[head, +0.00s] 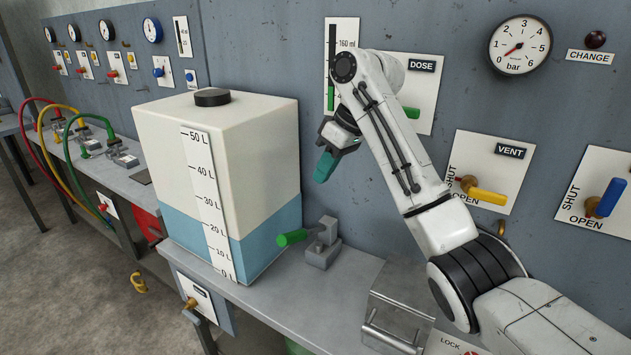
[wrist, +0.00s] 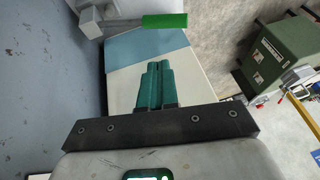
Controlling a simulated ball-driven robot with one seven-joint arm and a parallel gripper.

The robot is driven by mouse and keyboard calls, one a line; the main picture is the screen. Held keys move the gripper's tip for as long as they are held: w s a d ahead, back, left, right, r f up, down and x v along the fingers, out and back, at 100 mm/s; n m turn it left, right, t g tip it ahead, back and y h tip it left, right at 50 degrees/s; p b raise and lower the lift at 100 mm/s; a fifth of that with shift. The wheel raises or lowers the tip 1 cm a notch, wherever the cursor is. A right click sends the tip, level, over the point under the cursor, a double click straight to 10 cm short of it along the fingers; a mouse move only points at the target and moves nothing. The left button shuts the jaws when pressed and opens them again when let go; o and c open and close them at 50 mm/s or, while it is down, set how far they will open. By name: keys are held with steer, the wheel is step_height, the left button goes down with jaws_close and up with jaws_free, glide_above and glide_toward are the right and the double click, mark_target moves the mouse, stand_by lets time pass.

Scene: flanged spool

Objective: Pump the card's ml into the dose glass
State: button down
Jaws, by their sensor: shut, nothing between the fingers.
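My gripper (head: 325,168) hangs in front of the wall panel, above and right of the tank, with its teal fingers together and empty. In the wrist view its fingers (wrist: 158,66) are closed side by side. A pump-like lever with a green handle (head: 292,238) stands on the bench right of the tank, below my gripper. The handle also shows at the top of the wrist view (wrist: 165,20), apart from the fingers. On the wall, a white plate (head: 344,30) reads "160 ml" beside a dark-and-green column. A DOSE plate (head: 422,64) has a green handle, partly hidden by my arm.
A white tank (head: 215,115) with a litre scale and blue lower part fills the bench's left. A bar gauge (head: 520,45) and a dark CHANGE lamp (head: 595,40) are upper right. VENT has a yellow handle (head: 487,196); a blue handle (head: 611,197) is beside it.

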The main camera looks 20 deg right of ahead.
steer(key=s+d+f+m+t+y, duration=0.2)
steer(key=s+d+f+t+y, duration=0.1)
steer(key=d+f+t+y, duration=0.1)
steer(key=shift+s+d+f+t+y, duration=0.4)
steer(key=shift+d+f+y, duration=0.3)
steer(key=shift+f+y, duration=0.1)
steer(key=shift+a, duration=0.1)
steer(key=p, duration=0.2)
glide_above(304, 233)
steer(key=s+d, duration=0.2)
step_height(304, 233, down, 4)
steer(key=f, duration=0.1)
steer(key=shift+a+f, duration=0.5)
steer(key=shift+f, duration=0.35)
steer(key=shift+a+f, duration=0.45)
steer(key=shift+f, duration=0.35)
